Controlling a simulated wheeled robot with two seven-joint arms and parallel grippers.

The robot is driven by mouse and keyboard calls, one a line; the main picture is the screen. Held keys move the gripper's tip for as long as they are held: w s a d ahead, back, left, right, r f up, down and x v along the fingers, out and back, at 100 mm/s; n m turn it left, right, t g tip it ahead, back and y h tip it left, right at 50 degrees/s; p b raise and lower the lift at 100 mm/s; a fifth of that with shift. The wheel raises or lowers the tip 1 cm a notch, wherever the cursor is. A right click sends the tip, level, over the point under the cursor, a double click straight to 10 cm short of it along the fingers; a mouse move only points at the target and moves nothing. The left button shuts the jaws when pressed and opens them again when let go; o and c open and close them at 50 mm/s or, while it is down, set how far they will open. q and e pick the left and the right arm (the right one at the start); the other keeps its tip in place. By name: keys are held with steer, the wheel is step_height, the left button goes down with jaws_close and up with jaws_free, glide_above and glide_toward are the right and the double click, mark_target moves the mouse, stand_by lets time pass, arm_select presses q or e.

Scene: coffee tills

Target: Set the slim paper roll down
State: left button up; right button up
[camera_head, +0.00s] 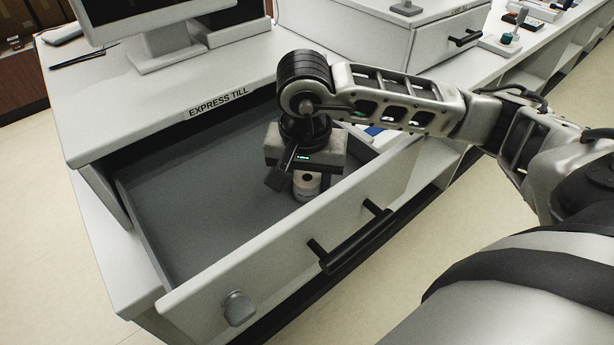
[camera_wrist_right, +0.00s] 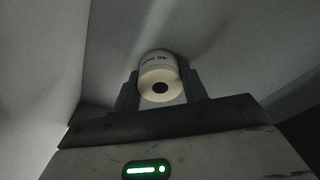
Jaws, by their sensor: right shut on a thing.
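The slim paper roll (camera_head: 306,185) is a small pale cylinder with a dark centre hole. It is inside the open drawer of the express till, near the drawer's right end. My right gripper (camera_head: 300,181) points down into the drawer and is shut on the roll. In the right wrist view the roll (camera_wrist_right: 158,63) sits between the two dark fingers (camera_wrist_right: 162,86), with dark print on its white side. Its holed end faces the camera. I cannot tell whether its far end touches the drawer floor. My left gripper is not in view.
The drawer (camera_head: 190,190) has a grey, bare floor to the left of my gripper. Its front has a black handle (camera_head: 350,240) and a lock knob (camera_head: 239,308). A monitor (camera_head: 165,45) stands on the counter above. Another closed drawer unit (camera_head: 390,35) stands behind my arm.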

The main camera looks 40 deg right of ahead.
mark_target(306, 185)
steer(key=shift+f+b, duration=0.3)
steer(key=shift+b, duration=0.1)
steer(key=o, duration=1)
steer(key=shift+r, duration=0.15)
steer(key=shift+r+p, duration=0.15)
steer(key=shift+p, duration=0.15)
steer(key=r, duration=0.4)
steer(key=r+p, duration=0.1)
steer(key=r, duration=0.3)
steer(key=s+a+r, duration=0.1)
steer(key=r, duration=0.3)
steer(key=shift+p, duration=0.3)
